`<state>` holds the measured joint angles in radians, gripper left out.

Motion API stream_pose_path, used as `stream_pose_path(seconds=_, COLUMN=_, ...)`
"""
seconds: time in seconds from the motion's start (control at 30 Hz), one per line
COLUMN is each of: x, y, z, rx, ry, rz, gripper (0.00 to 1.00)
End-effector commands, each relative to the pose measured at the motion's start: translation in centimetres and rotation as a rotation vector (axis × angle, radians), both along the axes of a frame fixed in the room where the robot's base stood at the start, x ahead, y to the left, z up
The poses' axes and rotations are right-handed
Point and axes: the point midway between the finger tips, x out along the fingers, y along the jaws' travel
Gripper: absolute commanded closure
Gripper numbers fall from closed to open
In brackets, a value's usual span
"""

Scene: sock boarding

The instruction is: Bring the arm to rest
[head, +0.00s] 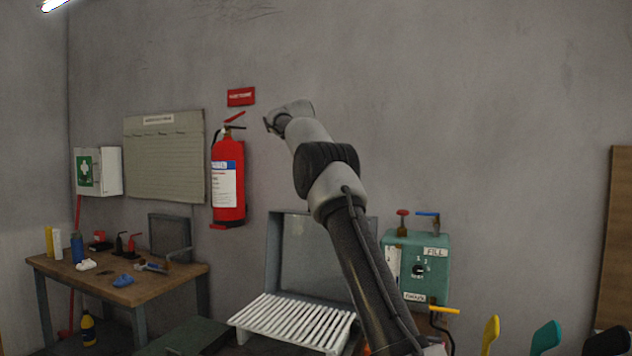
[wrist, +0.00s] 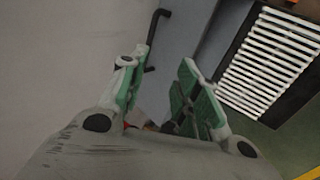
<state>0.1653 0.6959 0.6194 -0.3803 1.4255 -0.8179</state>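My arm reaches up from the lower right of the head view, and my gripper (head: 270,124) is at its far end, raised in front of the grey wall, left of centre. In the wrist view my gripper (wrist: 158,85) shows two green-and-white fingers standing apart, with a gap between them. Nothing is seen held between the fingers. The gripper is clear of the bench and the slatted rack in the head view.
A white slatted rack (head: 290,322) lies below the arm; it also shows in the wrist view (wrist: 268,60). A teal box with valves (head: 428,258) stands right of the arm. A fire extinguisher (head: 228,180) hangs on the wall. A cluttered wooden table (head: 180,278) stands left.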

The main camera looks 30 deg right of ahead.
Motion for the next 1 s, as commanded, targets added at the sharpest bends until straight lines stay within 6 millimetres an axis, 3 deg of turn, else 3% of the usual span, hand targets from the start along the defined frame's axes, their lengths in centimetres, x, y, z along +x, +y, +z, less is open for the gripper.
stream_pose_path(seconds=0.47, x=0.8, y=0.1, z=0.0, rx=0.036, ry=-0.073, rz=-0.077, gripper=0.68)
stream_pose_path(seconds=0.63, x=0.9, y=1.3, z=-7.7, rx=0.151, ry=-0.045, rz=-0.198, gripper=0.68)
stream_pose_path(seconds=0.77, x=-2.2, y=3.3, z=-10.7, rx=0.237, ry=-0.03, rz=-0.291, gripper=0.68)
stream_pose_path(seconds=0.87, x=-5.9, y=5.3, z=-11.9, rx=0.299, ry=-0.023, rz=-0.358, gripper=0.68)
stream_pose_path(seconds=1.0, x=-12.3, y=8.4, z=-12.9, rx=0.375, ry=-0.019, rz=-0.441, gripper=0.68)
